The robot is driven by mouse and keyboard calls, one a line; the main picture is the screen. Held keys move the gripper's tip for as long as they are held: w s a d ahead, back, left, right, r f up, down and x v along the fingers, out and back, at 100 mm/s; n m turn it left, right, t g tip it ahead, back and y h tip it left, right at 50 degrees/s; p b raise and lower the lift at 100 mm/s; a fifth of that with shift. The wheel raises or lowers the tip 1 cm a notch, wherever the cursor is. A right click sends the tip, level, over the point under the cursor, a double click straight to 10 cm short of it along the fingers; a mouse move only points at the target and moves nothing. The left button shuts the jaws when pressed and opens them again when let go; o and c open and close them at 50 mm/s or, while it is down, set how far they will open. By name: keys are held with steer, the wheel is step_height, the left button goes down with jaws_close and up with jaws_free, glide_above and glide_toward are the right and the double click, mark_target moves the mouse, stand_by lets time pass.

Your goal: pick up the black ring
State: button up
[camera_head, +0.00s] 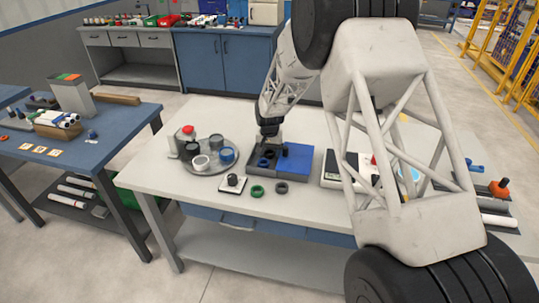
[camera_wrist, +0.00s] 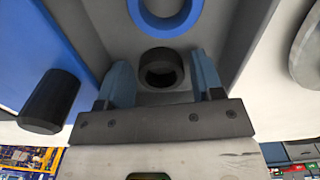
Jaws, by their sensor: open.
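The black ring (camera_wrist: 161,69), a short hollow piece, sits in the grey part of the tray (camera_head: 254,174). In the wrist view it lies between and just beyond the two fingers of my gripper (camera_wrist: 162,82), which are apart with clear gaps on both sides. In the head view my gripper (camera_head: 268,142) points down over the back of the grey part, and the black ring is hard to make out beneath it. A blue ring (camera_wrist: 165,14) lies beside the black ring in the same part; it also shows in the head view (camera_head: 263,162).
A black peg (camera_wrist: 52,98) stands close by at the border of the tray's blue part (camera_head: 299,162). A green ring (camera_head: 257,191) and a dark grey ring (camera_head: 281,188) lie on the table in front. A round tray (camera_head: 222,169) with several cups stands to the left.

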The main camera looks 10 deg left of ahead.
steer(key=c, duration=0.7)
steer(key=shift+o, duration=0.2)
steer(key=shift+r, duration=0.1)
step_height(320, 180, up, 10)
stand_by(0.3)
stand_by(0.4)
